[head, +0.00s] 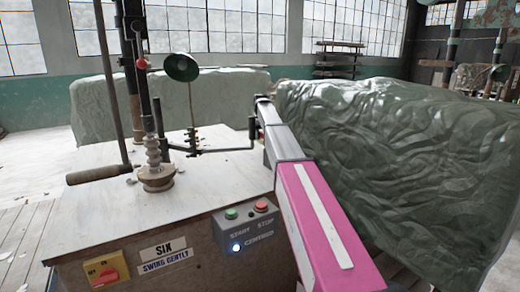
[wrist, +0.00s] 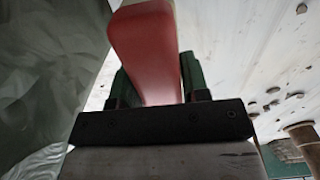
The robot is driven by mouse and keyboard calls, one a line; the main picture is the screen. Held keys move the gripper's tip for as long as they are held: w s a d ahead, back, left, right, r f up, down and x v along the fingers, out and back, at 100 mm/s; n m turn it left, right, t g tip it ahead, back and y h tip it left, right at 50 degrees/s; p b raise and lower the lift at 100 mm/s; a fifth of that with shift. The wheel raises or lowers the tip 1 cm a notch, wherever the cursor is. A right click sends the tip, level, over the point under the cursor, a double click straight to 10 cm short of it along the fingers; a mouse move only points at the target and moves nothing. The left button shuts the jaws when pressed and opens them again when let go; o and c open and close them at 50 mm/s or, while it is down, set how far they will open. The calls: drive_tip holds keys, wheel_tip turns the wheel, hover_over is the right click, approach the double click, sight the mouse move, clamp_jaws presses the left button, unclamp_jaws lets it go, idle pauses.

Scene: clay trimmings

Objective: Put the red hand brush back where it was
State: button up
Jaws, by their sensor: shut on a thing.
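The brush's bristles cannot be made out. In the head view my arm reaches forward along the right side of the pale worktop (head: 95,198); the brush and the fingers cannot be made out there. In the wrist view the worktop (wrist: 235,55) lies beyond and to the right of the brush.
Small clay bits (wrist: 272,92) lie on the worktop. A machine post with a brown round base (head: 157,178), a dark green lamp (head: 181,67) and a thin jointed rod stand on it. A start/stop box (head: 245,226) is on its front. A large green-covered bulk (head: 400,150) stands close at right.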

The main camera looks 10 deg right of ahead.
sight(261, 131)
drive_tip(key=shift+f, duration=3.2)
drive_tip(key=o, duration=0.8)
drive_tip(key=shift+f, duration=0.1)
drive_tip(key=shift+o, duration=0.2)
wheel_tip(261, 131, up, 12)
drive_tip(key=shift+r, duration=0.15)
